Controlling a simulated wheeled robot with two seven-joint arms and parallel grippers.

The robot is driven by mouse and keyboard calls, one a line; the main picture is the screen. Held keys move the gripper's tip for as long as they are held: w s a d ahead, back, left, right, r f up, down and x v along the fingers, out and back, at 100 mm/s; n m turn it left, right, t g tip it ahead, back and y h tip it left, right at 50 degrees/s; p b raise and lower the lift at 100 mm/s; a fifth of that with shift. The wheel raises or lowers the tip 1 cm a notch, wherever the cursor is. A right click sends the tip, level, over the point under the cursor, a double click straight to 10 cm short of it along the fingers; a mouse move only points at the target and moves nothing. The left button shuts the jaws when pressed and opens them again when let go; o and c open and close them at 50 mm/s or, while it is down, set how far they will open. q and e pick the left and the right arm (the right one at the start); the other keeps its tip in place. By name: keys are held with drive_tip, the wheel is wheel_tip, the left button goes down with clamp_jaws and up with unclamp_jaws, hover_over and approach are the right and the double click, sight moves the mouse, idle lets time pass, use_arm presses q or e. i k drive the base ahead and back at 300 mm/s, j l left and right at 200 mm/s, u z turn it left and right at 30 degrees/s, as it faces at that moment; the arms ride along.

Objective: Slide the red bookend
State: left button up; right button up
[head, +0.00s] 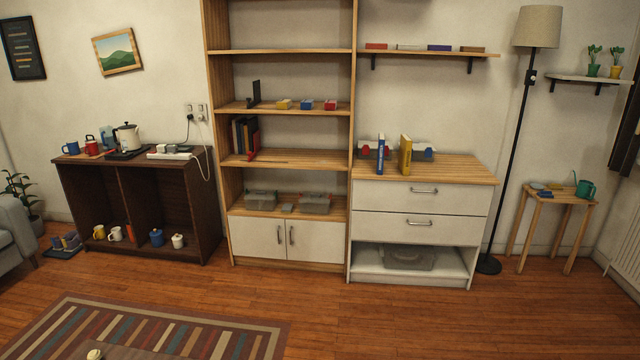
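The red bookend (254,146) stands upright on a middle shelf (310,158) of the wooden bookcase. It is at the right end of a short row of dark books (239,134) and looks close against them. From this distance I cannot tell whether it touches the last book. The shelf to its right is mostly bare, with a thin flat strip (270,163) near the front edge. Neither of my grippers is in view.
A black bookend (254,94) and several small coloured boxes (307,105) sit one shelf higher. A white drawer unit (420,200) stands right of the bookcase, a dark cabinet (140,200) left. The wooden floor before the bookcase is clear; a striped rug (160,330) lies front left.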

sight(257, 142)
drive_tip(key=i+u, duration=0.1)
drive_tip(key=i, duration=1.75)
